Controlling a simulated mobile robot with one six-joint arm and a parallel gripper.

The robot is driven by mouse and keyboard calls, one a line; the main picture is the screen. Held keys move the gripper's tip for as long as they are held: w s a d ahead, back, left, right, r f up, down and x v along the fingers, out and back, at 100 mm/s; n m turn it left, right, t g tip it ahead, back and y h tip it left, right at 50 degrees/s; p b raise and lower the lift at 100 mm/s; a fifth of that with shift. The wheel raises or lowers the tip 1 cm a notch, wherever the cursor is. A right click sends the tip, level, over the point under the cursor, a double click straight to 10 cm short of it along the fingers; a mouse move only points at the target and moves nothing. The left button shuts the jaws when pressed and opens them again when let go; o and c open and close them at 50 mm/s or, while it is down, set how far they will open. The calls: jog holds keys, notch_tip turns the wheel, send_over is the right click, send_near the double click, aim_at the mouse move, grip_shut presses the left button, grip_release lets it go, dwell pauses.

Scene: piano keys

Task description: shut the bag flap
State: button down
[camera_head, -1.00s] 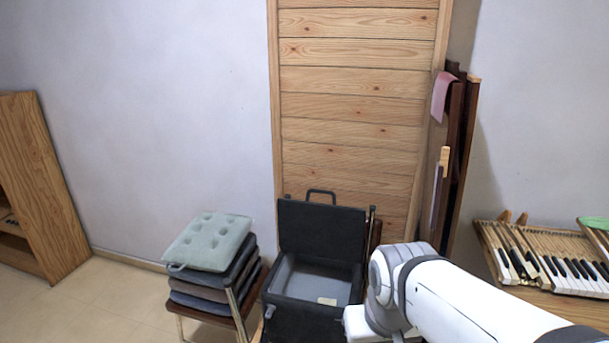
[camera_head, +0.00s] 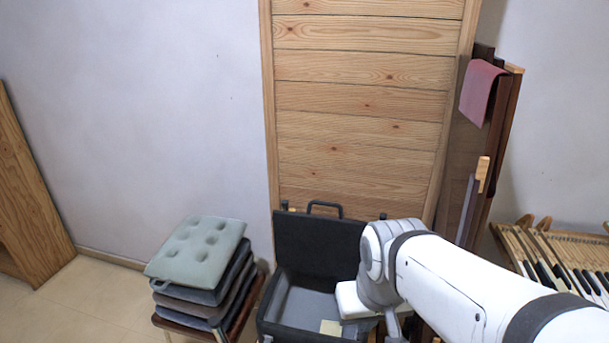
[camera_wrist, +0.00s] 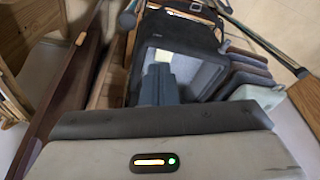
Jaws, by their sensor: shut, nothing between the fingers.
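The black bag stands open in the head view, with its flap (camera_head: 322,246) raised upright against the wooden panel and a handle on top. Its grey inside (camera_head: 305,306) is exposed, with a pale card (camera_head: 330,327) at the front. My arm covers the bag's right side there, and my fingertips cannot be made out. In the wrist view my gripper (camera_wrist: 158,70) is shut and empty, with its blue-grey fingers in front of the bag's open grey inside (camera_wrist: 196,66). Whether the fingers touch the bag cannot be told.
A stack of cushions (camera_head: 198,250) on a chair stands close to the bag's left. Dark boards with a red cloth (camera_head: 482,92) lean at the right, beside piano keys (camera_head: 570,275). A wooden cabinet (camera_head: 30,205) is at far left. Floor is clear between cabinet and chair.

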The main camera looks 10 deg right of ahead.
jog(key=shift+a, duration=0.2)
jog(key=w+r+m+t+h+p, duration=0.1)
jog(key=w+r, duration=0.4)
jog(key=w, duration=0.5)
jog(key=w+r+m+t+p, duration=0.15)
jog(key=w+r, duration=0.35)
jog(key=w, duration=0.5)
jog(key=w+r+m+t+h+p, duration=0.15)
jog(key=w+r, duration=0.25)
jog(key=w, duration=0.7)
jog(key=a+p+x, duration=0.1)
jog(key=p+x, duration=0.1)
jog(key=x, duration=0.7)
jog(key=shift+g, duration=0.4)
jog(key=s, duration=0.1)
jog(key=s+f, duration=0.1)
jog(key=s+a, duration=0.1)
jog(key=s, duration=0.1)
jog(key=shift+f, duration=0.25)
